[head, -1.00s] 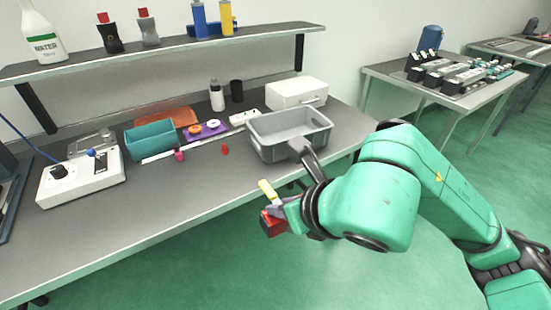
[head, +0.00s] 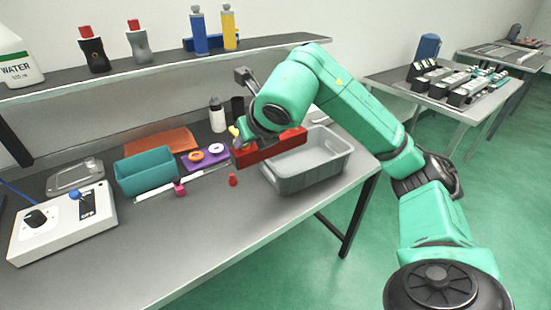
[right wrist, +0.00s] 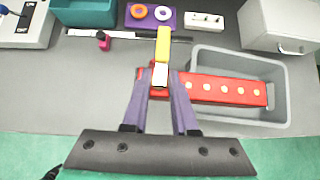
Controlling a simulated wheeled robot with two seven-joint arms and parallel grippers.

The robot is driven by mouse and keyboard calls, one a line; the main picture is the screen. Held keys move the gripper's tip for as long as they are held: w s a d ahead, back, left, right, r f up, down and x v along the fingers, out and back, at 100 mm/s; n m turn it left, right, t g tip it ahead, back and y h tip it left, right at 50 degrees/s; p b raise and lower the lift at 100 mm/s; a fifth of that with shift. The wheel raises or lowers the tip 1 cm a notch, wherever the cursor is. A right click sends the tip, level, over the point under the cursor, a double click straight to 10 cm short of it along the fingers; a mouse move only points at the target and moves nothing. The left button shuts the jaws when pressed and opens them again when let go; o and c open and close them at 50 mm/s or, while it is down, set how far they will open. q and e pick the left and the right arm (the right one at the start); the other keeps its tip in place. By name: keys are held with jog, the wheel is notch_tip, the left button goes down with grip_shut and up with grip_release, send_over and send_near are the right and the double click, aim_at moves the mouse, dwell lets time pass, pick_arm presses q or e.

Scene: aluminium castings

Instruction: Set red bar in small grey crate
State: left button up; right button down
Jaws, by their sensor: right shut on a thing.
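The red bar (head: 272,147) is a long block held roughly level above the bench. In the right wrist view the red bar (right wrist: 220,89) shows a row of several pale round spots and reaches right, over the small grey crate (right wrist: 283,112). My right gripper (right wrist: 160,80) is shut on the bar near its left end. In the head view my right gripper (head: 240,138) is partly hidden by my arm. The small grey crate (head: 318,178) stands open on the bench, below and right of the bar; no contents show in its visible part. My left gripper is not in view.
The shelf (head: 160,67) overhangs the back.

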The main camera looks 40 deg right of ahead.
aim_at(290, 137)
jog(key=d, duration=0.1)
jog(key=w+d+r, duration=0.1)
jog(key=d, duration=0.1)
jog(key=w+d+r, duration=0.1)
jog(key=d, duration=0.1)
jog(key=d+r, duration=0.4)
jog(key=d, duration=0.6)
jog(key=shift+m, duration=0.4)
jog(key=f+b, duration=0.2)
jog(key=f, duration=0.4)
jog(key=f+b, duration=0.2)
jog(key=f, duration=0.5)
jog(key=f+b, duration=0.3)
jog(key=f, duration=0.4)
jog(key=shift+w+f, duration=0.1)
jog(key=shift+w, duration=0.25)
jog(key=shift+f, duration=0.15)
jog(key=c, duration=0.7)
grip_release()
jog(key=shift+a, duration=0.1)
